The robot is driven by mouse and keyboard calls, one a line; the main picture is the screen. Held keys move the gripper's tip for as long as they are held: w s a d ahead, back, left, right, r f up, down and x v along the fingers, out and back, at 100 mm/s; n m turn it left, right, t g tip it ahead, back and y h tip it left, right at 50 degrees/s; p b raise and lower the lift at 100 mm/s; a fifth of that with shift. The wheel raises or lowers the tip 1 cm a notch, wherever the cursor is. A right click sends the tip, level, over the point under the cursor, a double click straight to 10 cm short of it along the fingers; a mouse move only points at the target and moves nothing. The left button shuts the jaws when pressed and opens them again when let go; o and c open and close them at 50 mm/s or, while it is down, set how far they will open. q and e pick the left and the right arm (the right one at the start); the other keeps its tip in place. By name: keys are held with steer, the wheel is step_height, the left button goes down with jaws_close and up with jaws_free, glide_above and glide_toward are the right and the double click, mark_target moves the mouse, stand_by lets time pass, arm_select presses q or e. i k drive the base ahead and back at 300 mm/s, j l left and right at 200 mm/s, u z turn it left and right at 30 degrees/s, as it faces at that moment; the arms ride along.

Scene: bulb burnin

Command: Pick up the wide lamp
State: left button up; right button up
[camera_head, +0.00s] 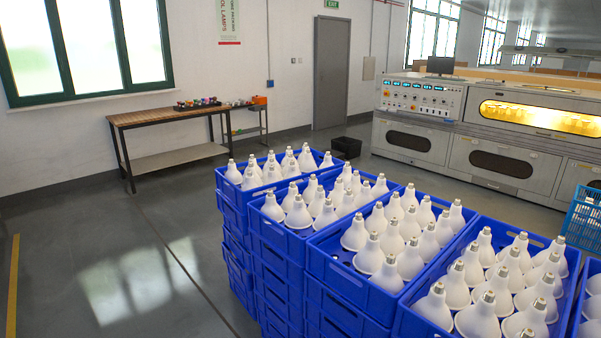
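Many white, wide, cone-shaped lamps with metal caps pointing up stand in rows in blue crates. One such lamp (478,317) is near the front, in a front-right crate (401,322). More lamps (369,254) stand in the middle crate (341,288), and others (298,214) in the crates behind it. They look alike, so I cannot tell which single one is meant. Neither of my grippers is in view.
The crates are stacked high. A wooden bench (170,115) with small coloured items stands at the back left. A long machine (480,130) with a lit window is at the back right. A blue crate (585,215) stands at the right edge. The floor (120,250) on the left is clear.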

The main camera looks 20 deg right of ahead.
mark_target(233, 174)
steer(key=i+j+z, duration=0.2)
steer(key=i+z, duration=0.25)
steer(key=i+j+z, duration=0.2)
steer(key=z, duration=0.3)
steer(key=i+j+z, duration=0.2)
steer(key=j+z, duration=0.25)
